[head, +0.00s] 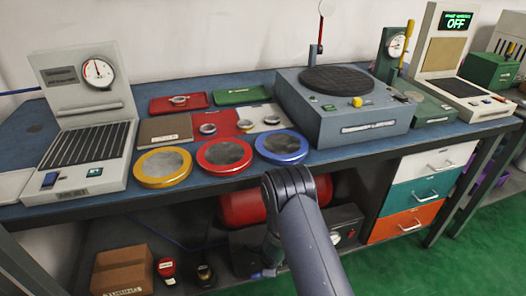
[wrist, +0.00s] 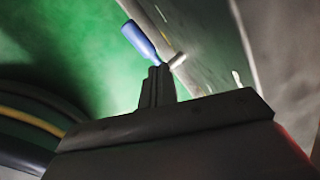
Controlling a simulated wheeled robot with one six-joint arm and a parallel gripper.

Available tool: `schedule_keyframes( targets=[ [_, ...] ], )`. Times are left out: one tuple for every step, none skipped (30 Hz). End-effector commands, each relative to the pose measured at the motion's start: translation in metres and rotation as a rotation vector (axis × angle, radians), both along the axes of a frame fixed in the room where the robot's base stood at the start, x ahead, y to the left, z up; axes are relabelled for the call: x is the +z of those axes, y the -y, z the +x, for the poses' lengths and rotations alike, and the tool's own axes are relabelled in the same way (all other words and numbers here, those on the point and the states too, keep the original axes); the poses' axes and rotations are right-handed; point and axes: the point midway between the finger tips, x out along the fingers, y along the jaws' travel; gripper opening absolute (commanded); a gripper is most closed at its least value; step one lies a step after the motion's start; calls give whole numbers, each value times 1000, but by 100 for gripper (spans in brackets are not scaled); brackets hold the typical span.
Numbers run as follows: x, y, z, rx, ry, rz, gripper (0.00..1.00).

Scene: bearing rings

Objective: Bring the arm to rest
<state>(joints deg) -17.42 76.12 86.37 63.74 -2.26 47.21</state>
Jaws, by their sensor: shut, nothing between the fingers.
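My gripper (wrist: 157,84) shows in the wrist view with its two fingers together and nothing between them. It points over green floor, below bench level. In the head view my arm rises from the bottom edge and bends in front of the bench; the gripper itself cannot be made out clearly there. Small bearing rings lie on the bench: one ring (head: 180,100) in the red tray (head: 160,107), one ring (head: 208,128) on the red mat (head: 226,116), and two more on the white mat (head: 256,111).
Yellow (head: 163,182), red (head: 224,170) and blue (head: 281,161) rimmed dishes line the bench's front edge. A large grey machine (head: 345,123) stands behind my arm. Under the bench are a red tank (head: 243,205) and cardboard box (head: 122,268). A blue-handled object (wrist: 140,42) appears beyond my fingers.

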Motion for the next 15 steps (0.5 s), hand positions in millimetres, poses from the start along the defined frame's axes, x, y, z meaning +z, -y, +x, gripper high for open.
schedule_keyframes(
  targets=[
    [-5,1,1,-1,-2,10,0],
    [-4,1,1,-1,-4,16,0],
    [-4,1,1,-1,-7,25,0],
    [-4,2,1,-2,-10,31,0],
    [-4,2,1,-1,-12,38,0],
    [-4,2,2,-2,-14,47,0],
    [-4,3,2,-2,-15,52,0],
    [-4,3,2,-2,-18,59,0],
    [-4,3,2,-1,-21,69,0],
    [-3,4,2,-1,-22,75,0],
    [-3,4,2,-2,-25,82,0],
    [-3,5,2,-2,-27,90,0],
    [-3,5,2,-2,-28,97,0],
    [-3,5,2,-2,-30,103,0],
    [-3,6,2,-1,-33,113,0]
  ],
)
